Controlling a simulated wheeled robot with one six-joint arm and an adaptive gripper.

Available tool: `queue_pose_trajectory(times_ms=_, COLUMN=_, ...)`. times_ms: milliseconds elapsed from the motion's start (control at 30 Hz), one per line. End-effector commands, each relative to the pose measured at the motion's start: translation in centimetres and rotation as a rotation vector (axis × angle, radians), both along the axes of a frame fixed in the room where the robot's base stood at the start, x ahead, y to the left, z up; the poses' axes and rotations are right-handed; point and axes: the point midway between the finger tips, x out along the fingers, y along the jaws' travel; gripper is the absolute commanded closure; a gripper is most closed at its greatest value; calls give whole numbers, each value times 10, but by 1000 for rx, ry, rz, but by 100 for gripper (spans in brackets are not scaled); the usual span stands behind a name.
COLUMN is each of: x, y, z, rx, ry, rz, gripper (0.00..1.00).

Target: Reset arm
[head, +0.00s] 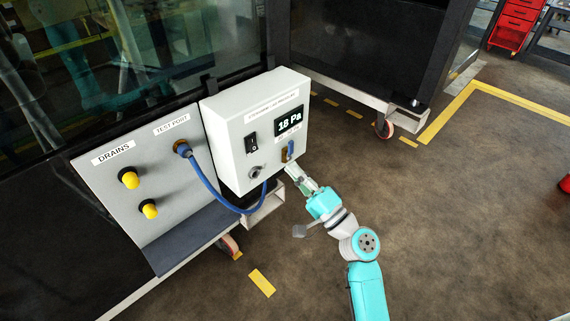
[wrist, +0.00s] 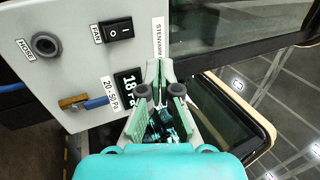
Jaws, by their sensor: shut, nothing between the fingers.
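My gripper (head: 300,180) is shut and empty, just in front of the lower right part of a white control box (head: 230,125). Whether it touches the box cannot be told. In the wrist view my gripper (wrist: 160,72) has its tips together, pointing toward the box's edge by a label strip. The box face (wrist: 75,55) carries a display (head: 289,122) reading 18 Pa, a black switch (head: 251,142), a round grey port (head: 256,172) and a brass valve with a blue lever (head: 290,150).
A blue hose (head: 204,184) runs from the test port on a grey panel (head: 170,200) to below the box. Two yellow drain caps (head: 130,178) stick out of the panel. A dark trolley frame with wheels stands behind.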

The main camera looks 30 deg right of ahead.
Motion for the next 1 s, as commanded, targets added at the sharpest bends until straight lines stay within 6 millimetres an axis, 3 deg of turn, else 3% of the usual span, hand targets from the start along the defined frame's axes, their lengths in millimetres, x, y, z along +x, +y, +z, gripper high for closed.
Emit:
queue_pose_trajectory(times_ms=700, x=-7, y=0, z=-4, rx=-5, ry=9, rz=-4, gripper=100)
queue_pose_trajectory(times_ms=833, x=-18, y=9, z=-28, rx=-45, ry=64, rz=-41, gripper=100)
queue_pose_trajectory(times_ms=1000, x=-52, y=28, z=-86, rx=-172, ry=202, rz=-135, gripper=100)
